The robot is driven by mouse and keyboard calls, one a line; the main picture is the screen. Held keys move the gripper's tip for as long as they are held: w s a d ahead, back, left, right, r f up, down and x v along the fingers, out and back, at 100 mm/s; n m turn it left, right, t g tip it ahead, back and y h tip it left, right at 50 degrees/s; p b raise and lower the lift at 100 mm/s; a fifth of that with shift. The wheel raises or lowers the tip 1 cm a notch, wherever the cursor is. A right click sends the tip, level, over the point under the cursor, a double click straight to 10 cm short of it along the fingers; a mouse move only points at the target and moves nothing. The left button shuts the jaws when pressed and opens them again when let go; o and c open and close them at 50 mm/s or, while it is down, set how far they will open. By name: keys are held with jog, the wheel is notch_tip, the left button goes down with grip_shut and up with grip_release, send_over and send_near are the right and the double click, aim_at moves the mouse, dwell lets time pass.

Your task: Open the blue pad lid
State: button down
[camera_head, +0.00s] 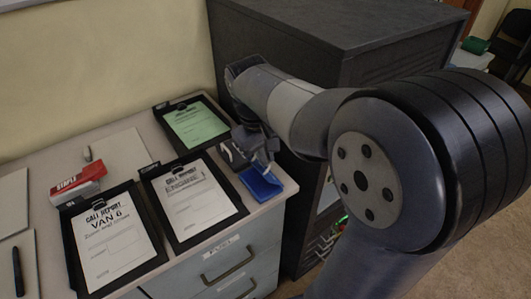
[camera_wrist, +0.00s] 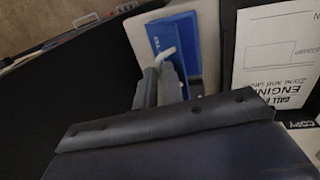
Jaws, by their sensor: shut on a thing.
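The blue pad (camera_head: 261,184) lies flat near the right front corner of the desk top. It also shows in the wrist view (camera_wrist: 184,38), with pale lettering on its left part and a light, thin tab at its near left edge. My gripper (camera_head: 264,158) is over the pad's far edge. In the wrist view its two dark fingers (camera_wrist: 166,75) are close together at that light tab and appear shut on it. The fingertips partly hide the contact. I cannot see a gap under the lid.
A dark stamp (camera_head: 233,154) stands just left of my gripper. A dark cabinet (camera_head: 300,40) rises behind.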

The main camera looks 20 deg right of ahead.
jog(key=shift+d+r+y+p, duration=0.25)
jog(key=shift+d+y+p, duration=0.1)
jog(key=shift+p, duration=0.4)
jog(key=shift+w+d+r+g+y+p, duration=0.1)
jog(key=shift+w+d+g+y+p, duration=0.1)
jog(key=shift+d+y+p, duration=0.25)
jog(key=shift+w+d+r+g+y+p, duration=0.1)
jog(key=shift+d+g+y+p, duration=0.1)
jog(key=shift+p, duration=0.35)
jog(key=shift+w+d+f+g+y+p, duration=0.15)
jog(key=shift+d+f+y+p, duration=0.05)
jog(key=shift+d+y+p, duration=0.3)
jog(key=shift+w+d+f+g+y+p, duration=0.15)
jog(key=shift+d+y+p, duration=0.3)
jog(key=shift+y, duration=0.15)
jog(key=shift+a, duration=0.1)
